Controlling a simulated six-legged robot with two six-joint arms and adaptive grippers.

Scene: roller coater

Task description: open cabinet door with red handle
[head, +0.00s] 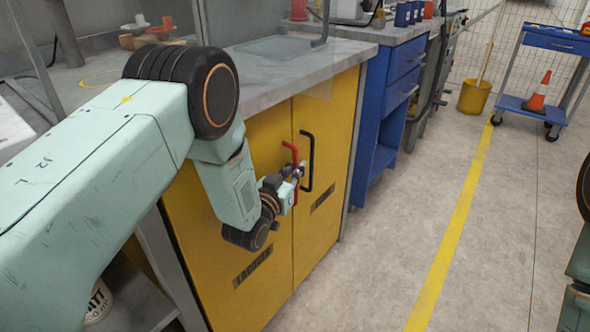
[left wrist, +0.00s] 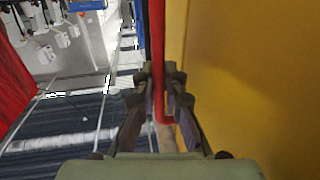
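The yellow cabinet (head: 335,130) has two doors. The red handle (head: 291,158) is on the left door (head: 260,285), close to the seam. My left gripper (head: 297,170) is at the red handle. In the left wrist view the red handle (left wrist: 158,40) runs between the dark fingers of my left gripper (left wrist: 159,75), which lean in and close on it from both sides. The yellow door face (left wrist: 250,80) lies just to the right there. Both doors look closed. My right gripper is out of view.
A black handle (head: 307,160) is on the right door, close beside the left gripper. A grey worktop (head: 290,65) overhangs the doors. A blue cabinet (head: 370,125) stands to the right. The floor (head: 400,225) in front is clear, with a yellow line.

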